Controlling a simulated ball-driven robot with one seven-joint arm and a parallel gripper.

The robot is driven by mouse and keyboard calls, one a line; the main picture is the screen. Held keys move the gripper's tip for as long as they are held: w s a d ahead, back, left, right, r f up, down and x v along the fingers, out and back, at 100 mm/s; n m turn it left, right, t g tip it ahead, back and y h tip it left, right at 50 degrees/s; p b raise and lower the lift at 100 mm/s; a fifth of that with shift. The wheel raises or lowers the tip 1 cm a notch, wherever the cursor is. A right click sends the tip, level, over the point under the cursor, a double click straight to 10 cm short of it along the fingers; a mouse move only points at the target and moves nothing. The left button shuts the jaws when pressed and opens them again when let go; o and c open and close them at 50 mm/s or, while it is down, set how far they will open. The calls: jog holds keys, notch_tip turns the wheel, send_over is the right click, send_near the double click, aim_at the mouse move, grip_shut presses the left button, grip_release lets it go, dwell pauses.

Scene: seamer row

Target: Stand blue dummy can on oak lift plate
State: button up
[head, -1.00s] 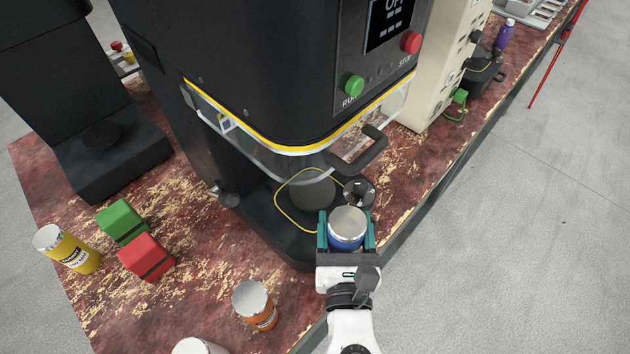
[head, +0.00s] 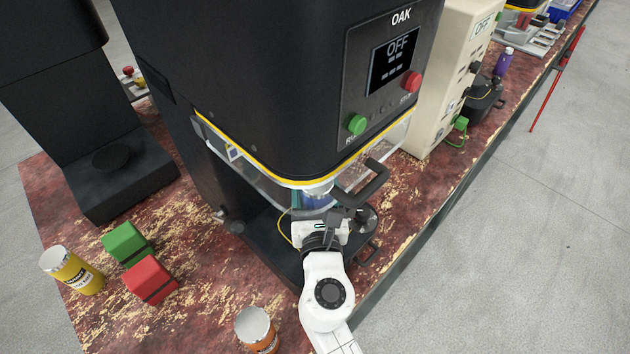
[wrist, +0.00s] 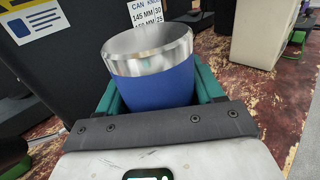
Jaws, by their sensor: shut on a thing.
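The blue dummy can (wrist: 157,80) has a silver upper band and stands upright between the green fingers of my gripper (wrist: 160,98) in the wrist view. In the head view, my gripper (head: 316,203) reaches under the clear guard of the black machine marked OAK (head: 300,80). It is shut on the can (head: 318,188), which is mostly hidden behind the guard and my wrist. The oak lift plate is hidden behind the gripper and can, inside the machine's opening. I cannot tell whether the can touches it.
The guard's black handle (head: 362,192) is close right of my wrist. A yellow can (head: 72,272), a green block (head: 127,244), a red block (head: 150,280) and an orange can (head: 256,330) stand on the worn red bench (head: 200,300). A cream box (head: 446,80) is farther right.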

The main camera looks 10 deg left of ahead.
jog(key=shift+w, duration=0.35)
jog(key=w, duration=0.2)
jog(key=w+f+b, duration=0.1)
jog(key=shift+a, duration=0.35)
jog(key=shift+s+f, duration=0.1)
jog(key=shift+f, duration=0.1)
jog(key=shift+f, duration=0.1)
jog(key=shift+f, duration=0.15)
jog(key=o, duration=1.2)
